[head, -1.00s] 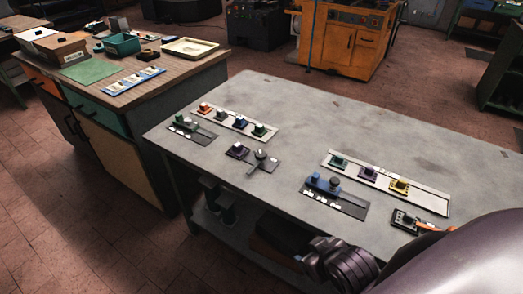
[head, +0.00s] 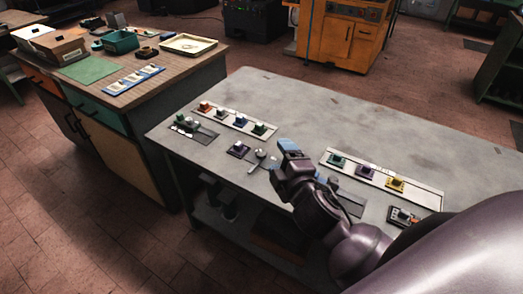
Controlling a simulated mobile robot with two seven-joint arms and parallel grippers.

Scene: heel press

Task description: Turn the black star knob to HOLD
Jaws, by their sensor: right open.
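A small dark round knob (head: 261,154) sits on a grey plate with a thin arm on the table, beside a purple block (head: 238,149). I cannot make out star lobes or a HOLD mark at this size, so I cannot tell for sure that it is the star knob. My right gripper (head: 281,156) is open just right of this knob, apart from it in the picture. Its arm crosses the table from the lower right and hides most of a blue unit; only part of its dark base plate (head: 350,201) shows. My left gripper is not in view.
A rail (head: 233,119) with several coloured blocks lies behind the knob. Another rail (head: 420,192) with green, purple and yellow blocks lies right of my arm. A green block on a dark plate (head: 203,137) is at left. The grey table's (head: 400,125) far side is clear.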

